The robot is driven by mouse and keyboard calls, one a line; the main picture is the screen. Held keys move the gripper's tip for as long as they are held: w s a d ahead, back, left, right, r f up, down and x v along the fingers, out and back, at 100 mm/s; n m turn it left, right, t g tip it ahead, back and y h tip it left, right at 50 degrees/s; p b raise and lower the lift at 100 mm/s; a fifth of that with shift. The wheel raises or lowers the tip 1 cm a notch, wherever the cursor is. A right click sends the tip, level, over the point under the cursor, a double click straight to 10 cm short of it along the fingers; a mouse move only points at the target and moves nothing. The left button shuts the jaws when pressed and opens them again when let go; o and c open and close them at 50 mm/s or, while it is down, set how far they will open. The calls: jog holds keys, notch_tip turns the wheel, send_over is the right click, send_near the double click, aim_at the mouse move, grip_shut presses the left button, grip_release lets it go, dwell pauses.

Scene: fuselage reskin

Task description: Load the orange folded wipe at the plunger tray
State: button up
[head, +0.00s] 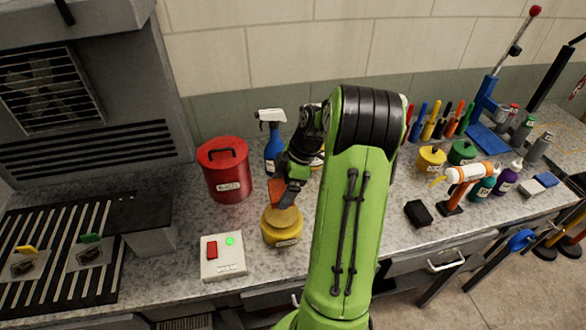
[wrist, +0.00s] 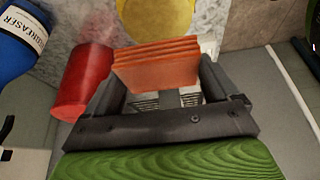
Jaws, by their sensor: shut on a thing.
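The orange folded wipe (head: 276,189) is held in my gripper (head: 285,193), above the yellow can. In the wrist view the orange folded wipe (wrist: 157,65) shows its stacked folds between the two dark fingers of my gripper (wrist: 160,85). The yellow can (head: 282,236) stands on the counter with a paler round top, which looks like the plunger tray (head: 283,217). A yellow round surface (wrist: 155,18) lies beyond the wipe in the wrist view. The wipe appears apart from the tray, but the exact gap is hard to tell.
A red lidded can (head: 226,172) and a blue spray bottle (head: 271,145) stand behind and left. A white switch box (head: 223,257) with a green light sits in front left. My green arm hides part of the counter. Several bottles, cans and tools stand at right.

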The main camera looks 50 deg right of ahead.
aim_at(279, 213)
jog(key=shift+s+a+f+b, duration=0.1)
jog(key=shift+a+f+b, duration=0.1)
jog(key=shift+b, duration=0.1)
notch_tip(279, 213, down, 6)
jog(key=b, duration=0.4)
jog(key=shift+d+r, duration=0.1)
jog(key=shift+r, duration=0.05)
jog(key=shift+f+b, duration=0.8)
jog(key=shift+b, duration=0.05)
dwell(0.7)
jog(key=shift+r, duration=0.1)
dwell(0.4)
notch_tip(279, 213, up, 7)
jog(key=p, duration=0.5)
jog(key=shift+r, duration=0.1)
dwell(0.6)
